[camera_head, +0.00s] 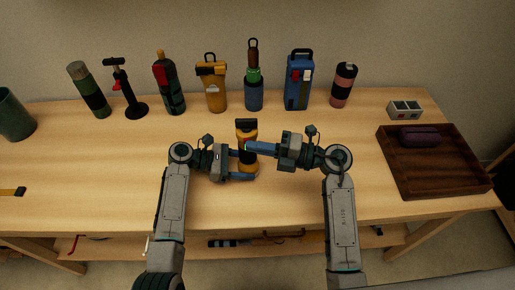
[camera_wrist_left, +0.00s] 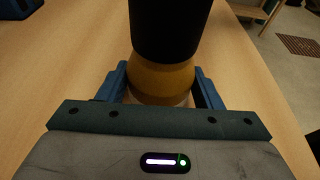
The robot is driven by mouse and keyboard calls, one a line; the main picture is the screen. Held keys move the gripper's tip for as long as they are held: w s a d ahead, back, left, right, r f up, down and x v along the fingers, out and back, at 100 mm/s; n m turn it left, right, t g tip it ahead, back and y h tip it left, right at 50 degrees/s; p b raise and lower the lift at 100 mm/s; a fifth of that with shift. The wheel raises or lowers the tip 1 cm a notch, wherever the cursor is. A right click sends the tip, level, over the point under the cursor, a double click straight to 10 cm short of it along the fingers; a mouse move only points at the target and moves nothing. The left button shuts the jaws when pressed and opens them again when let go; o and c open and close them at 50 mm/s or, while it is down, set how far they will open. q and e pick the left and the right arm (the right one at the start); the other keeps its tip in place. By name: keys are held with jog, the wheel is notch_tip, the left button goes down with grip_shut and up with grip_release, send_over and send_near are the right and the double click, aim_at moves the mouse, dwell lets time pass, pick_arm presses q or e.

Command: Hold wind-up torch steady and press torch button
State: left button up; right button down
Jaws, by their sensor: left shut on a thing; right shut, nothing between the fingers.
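The wind-up torch (camera_head: 246,130), yellow with black parts, stands upright on the table in front of me. It also shows in the left wrist view (camera_wrist_left: 164,80), its black part above a yellow section between the blue fingers. My left gripper (camera_head: 245,167) is shut on the lower part of the torch. My right gripper (camera_head: 250,147) is shut and empty, its blue fingertips in front of the torch's middle. I cannot tell whether they touch it. The button is not clearly visible; the right fingers cover part of the torch's front.
Several bottles, flasks and lanterns, such as a yellow lantern (camera_head: 212,92) and a blue one (camera_head: 298,88), stand along the back. A dark wooden tray (camera_head: 440,183) with a purple case (camera_head: 419,137) is at right. Bare table lies left of my arms.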

jog(key=shift+w, duration=0.6)
jog(key=s+d, duration=0.6)
jog(key=d, duration=0.3)
jog(key=shift+s+d+f, duration=0.25)
jog(key=shift+s+d, duration=0.05)
jog(key=shift+d, duration=0.05)
pick_arm(q)
jog(key=o, duration=0.9)
jog(key=shift+c, duration=0.2)
